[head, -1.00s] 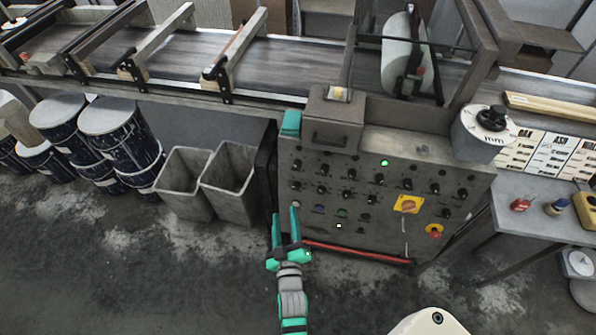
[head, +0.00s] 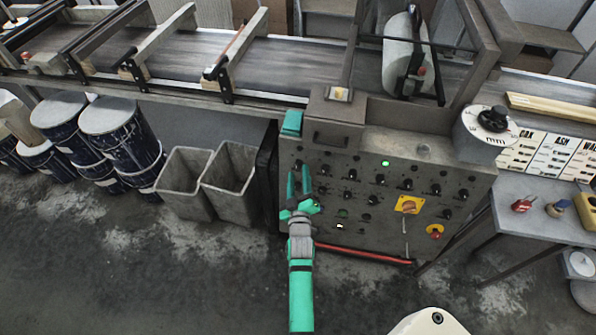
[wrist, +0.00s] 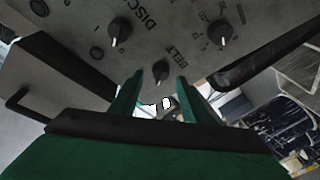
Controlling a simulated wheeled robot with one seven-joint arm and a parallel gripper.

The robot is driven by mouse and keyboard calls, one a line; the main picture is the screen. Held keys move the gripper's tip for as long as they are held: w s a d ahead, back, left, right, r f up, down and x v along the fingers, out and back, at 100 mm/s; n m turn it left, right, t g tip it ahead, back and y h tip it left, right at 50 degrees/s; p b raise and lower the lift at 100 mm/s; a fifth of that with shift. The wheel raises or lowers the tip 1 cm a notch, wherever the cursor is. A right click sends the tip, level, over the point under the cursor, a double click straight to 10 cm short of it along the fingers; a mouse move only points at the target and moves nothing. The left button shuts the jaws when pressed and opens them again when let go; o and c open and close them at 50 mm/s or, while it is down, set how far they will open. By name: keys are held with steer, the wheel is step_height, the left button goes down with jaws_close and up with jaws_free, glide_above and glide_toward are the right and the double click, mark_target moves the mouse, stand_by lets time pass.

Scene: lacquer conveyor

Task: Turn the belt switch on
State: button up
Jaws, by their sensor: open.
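The grey control panel (head: 385,215) carries several black knobs and a lit green lamp. In the wrist view, a black knob (wrist: 161,70) sits beside the printed word BELT; its pale pointer mark points toward the bottom of the picture. My gripper (head: 299,170) is at the panel's left part, fingers pointing at its face. It also shows in the wrist view (wrist: 157,80), where its two green fingers are open with the BELT knob between their tips in the picture. I cannot tell whether they touch it. The head view does not show this knob clearly.
Two other knobs, one near the word DISC (wrist: 118,32) and one to the right (wrist: 220,33), flank the BELT knob. Grey bins (head: 185,182) stand left of the panel. The floor in front is clear.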

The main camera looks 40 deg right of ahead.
mark_target(298, 165)
steer(key=shift+x, duration=1.25)
steer(key=shift+a, duration=0.15)
steer(key=c, duration=1)
